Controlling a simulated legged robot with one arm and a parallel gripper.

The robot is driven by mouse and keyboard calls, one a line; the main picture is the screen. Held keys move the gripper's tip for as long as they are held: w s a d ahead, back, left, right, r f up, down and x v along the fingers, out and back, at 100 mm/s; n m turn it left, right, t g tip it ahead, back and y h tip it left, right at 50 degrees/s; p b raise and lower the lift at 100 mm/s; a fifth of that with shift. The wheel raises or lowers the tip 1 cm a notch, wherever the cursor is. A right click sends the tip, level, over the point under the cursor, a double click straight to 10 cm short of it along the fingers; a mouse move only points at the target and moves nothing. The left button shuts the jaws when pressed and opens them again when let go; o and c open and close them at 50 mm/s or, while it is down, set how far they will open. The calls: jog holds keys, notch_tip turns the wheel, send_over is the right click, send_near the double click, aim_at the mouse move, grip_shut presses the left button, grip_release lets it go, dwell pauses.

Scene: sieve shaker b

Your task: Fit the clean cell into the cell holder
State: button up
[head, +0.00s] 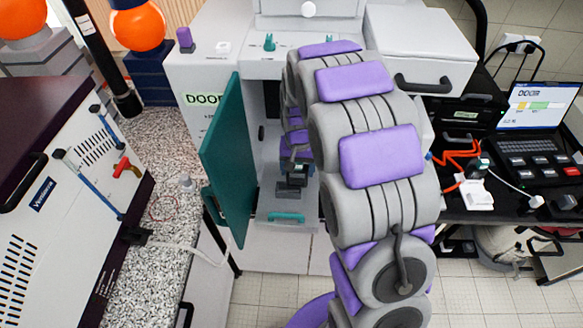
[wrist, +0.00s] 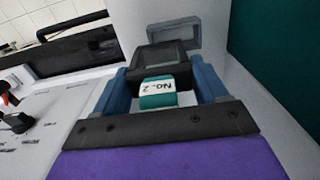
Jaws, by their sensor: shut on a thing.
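My gripper (wrist: 158,64) shows its two blue fingers in the wrist view, shut on a dark, frame-like cell (wrist: 165,56). A teal part (wrist: 157,100) with a white label reading "No. 2" sits between the fingers, on the near side of the cell. A second grey frame (wrist: 173,31) shows just beyond; I cannot tell whether it is the cell holder or touches the cell. In the head view, my gripper (head: 291,172) is inside the open cabinet, partly hidden by my arm. Dark parts show below it, above the teal-handled tray.
The teal door (head: 228,160) stands open at the left of the cabinet. A pale tray with a teal handle (head: 286,217) is at the cabinet's bottom. A speckled counter (head: 165,190) is on the left; a black bench with a screen (head: 540,105) is on the right.

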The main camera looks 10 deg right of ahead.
jog(key=shift+a, duration=1.3)
jog(key=shift+d, duration=1.5)
jog(key=shift+a, duration=1.7)
jog(key=shift+f, duration=0.4)
